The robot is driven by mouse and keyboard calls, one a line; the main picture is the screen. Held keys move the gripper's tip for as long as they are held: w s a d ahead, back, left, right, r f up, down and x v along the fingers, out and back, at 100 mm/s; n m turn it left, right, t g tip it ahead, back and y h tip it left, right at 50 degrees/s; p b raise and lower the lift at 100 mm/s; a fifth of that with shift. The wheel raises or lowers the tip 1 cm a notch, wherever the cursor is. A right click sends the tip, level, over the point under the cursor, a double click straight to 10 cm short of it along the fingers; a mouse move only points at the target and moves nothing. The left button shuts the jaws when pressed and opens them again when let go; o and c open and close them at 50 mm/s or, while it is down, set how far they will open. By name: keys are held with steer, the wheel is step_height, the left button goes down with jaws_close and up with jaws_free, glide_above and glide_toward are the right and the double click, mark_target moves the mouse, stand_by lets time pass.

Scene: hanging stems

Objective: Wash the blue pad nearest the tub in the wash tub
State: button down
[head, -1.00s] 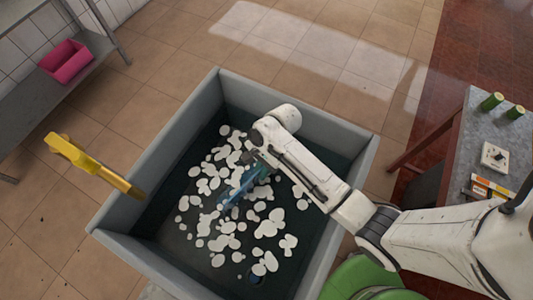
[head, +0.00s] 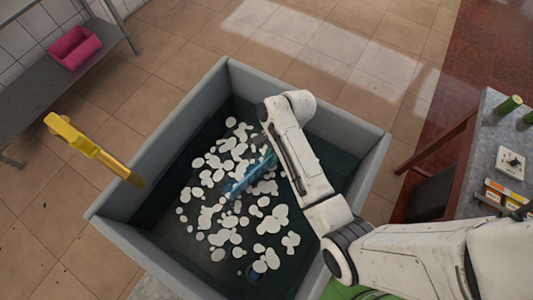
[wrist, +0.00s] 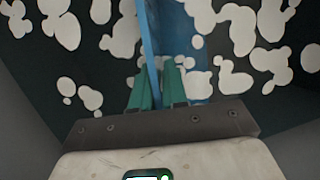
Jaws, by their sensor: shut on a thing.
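The wash tub (head: 172,132) is a large grey square basin with dark water and many white foam patches. The blue pad (head: 252,176) is inside it near the middle, among the foam. In the wrist view the blue pad (wrist: 178,28) stretches away from me, with foam patches overlapping part of it, so it looks partly under water. My gripper (wrist: 158,66) has its two green fingers shut on the pad's near end. In the head view my arm hides the fingers.
A yellow tap-like fixture (head: 95,150) reaches over the tub's left wall. A table (head: 490,150) with green cylinders (head: 508,104) and small boxes stands at right. A pink bin (head: 75,47) sits on a shelf at upper left. Tiled floor beyond the tub is clear.

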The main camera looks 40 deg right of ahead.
steer(key=shift+w+d+b, duration=0.25)
steer(key=shift+d+b, duration=0.1)
steer(key=shift+d, duration=0.65)
